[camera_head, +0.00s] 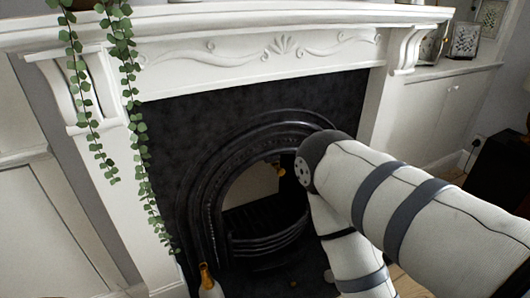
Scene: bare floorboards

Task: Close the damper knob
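A black cast-iron fireplace (215,190) with an arched opening stands in the white surround. A small brass-coloured knob (281,171) shows inside the arch, close to the left side of my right arm's joint; I take it to be the damper knob. Behind it is a pale panel (252,185). Whether the damper is open or closed cannot be told. My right arm comes in from the right, bends in front of the fireplace's right side and hides part of it. Its gripper is out of view below. My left gripper is not in view.
A white mantel (225,22) overhangs the fireplace, with a trailing green plant (133,85) hanging down its left side. A bottle-like object with a gold top (207,278) stands at the bottom. A white cabinet (430,115) with framed items (464,40) is at right.

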